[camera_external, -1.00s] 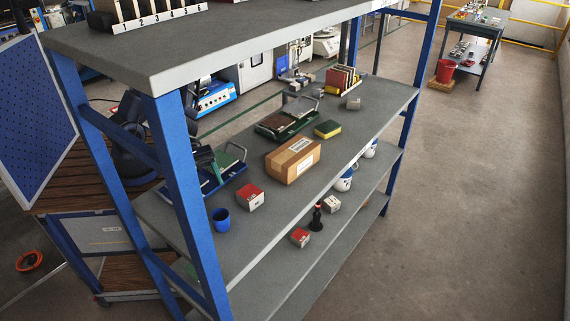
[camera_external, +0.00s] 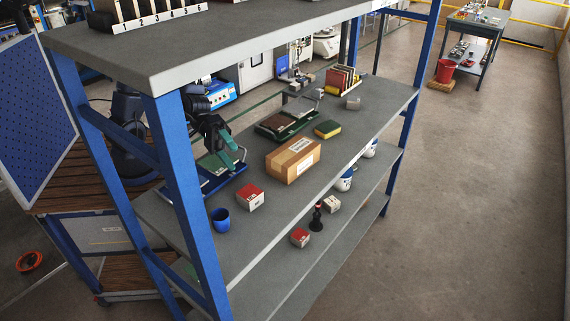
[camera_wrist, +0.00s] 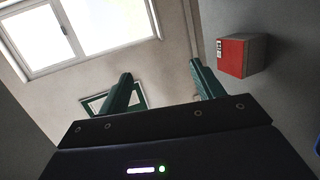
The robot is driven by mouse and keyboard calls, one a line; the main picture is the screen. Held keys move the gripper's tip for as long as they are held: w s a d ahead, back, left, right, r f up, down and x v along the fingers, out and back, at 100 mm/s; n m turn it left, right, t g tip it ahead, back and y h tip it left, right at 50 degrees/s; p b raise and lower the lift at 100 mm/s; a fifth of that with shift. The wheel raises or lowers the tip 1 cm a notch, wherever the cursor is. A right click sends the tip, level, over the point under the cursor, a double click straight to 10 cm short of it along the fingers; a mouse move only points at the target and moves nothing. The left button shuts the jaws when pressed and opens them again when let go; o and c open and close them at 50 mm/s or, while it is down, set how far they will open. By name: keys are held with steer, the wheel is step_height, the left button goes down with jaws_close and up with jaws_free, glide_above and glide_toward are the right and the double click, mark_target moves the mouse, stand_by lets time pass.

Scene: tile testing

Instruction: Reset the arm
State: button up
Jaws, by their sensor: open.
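In the wrist view my gripper (camera_wrist: 158,86) shows the same open fingers. A red and white box (camera_external: 250,197) stands on the shelf in front of the gripper, apart from it. The same kind of box (camera_wrist: 241,55) shows right of the fingers in the wrist view. Part of my arm is hidden behind the blue shelf post.
On the middle shelf (camera_external: 262,238) stand a blue cup (camera_external: 221,220), a cardboard box (camera_external: 293,160), a yellow-green sponge (camera_external: 327,129) and a green tray (camera_external: 287,125). The upper shelf (camera_external: 200,50) and blue post (camera_external: 188,190) bound the space. The shelf's front strip has free room.

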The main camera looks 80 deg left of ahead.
steer(key=w+a+f+m+y, duration=0.1)
steer(key=a+f+m+y, duration=0.1)
steer(key=a, duration=0.3)
steer(key=w+a+f+m+y, duration=0.1)
steer(key=a+f+m+y, duration=0.2)
steer(key=a+m+y, duration=0.2)
steer(key=w+a+f+m+y, duration=0.1)
steer(key=a+f+m+y, duration=0.2)
steer(key=a, duration=0.4)
steer(key=shift+w, duration=0.15)
steer(key=s+a+r+n+g+y, duration=0.1)
steer(key=s+a+r, duration=0.4)
steer(key=s+a, duration=0.6)
steer(key=s+a+r+n+g+y, duration=0.1)
steer(key=s+a+r, duration=0.5)
steer(key=s+a, duration=0.6)
steer(key=shift+s+n+g+y, duration=0.3)
steer(key=shift+s+n+g, duration=0.2)
steer(key=shift+n, duration=0.3)
